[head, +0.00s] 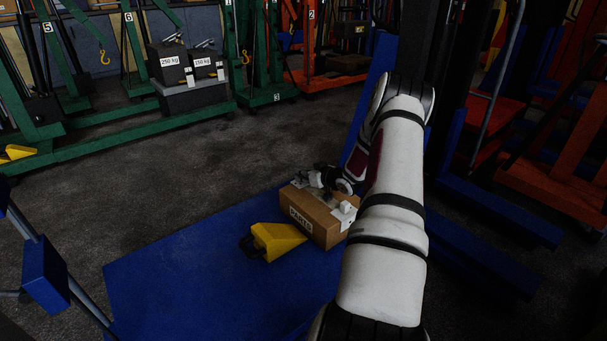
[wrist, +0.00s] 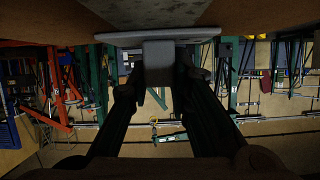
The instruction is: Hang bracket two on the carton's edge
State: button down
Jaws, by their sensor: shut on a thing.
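The brown carton (head: 308,217), with a white label on its front, stands on the blue mat. My gripper (head: 322,178) is over the carton's back left part. It is shut on a light grey bracket (head: 314,180). In the wrist view the fingers (wrist: 158,88) pinch the bracket's block (wrist: 158,62), and its flat plate lies crosswise beyond them. Another whitish bracket (head: 343,212) is at the carton's right end, seeming to sit on its edge. No number is readable on either bracket. I cannot tell whether the held bracket touches the carton.
A yellow wedge-shaped object (head: 277,240) lies on the blue mat (head: 190,280) just left of the carton. A blue upright stands behind my arm, with blue legs along the floor at right. The mat's left part is clear.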

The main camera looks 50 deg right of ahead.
jog(key=c, duration=1.4)
grip_release()
notch_tip(320, 180, up, 10)
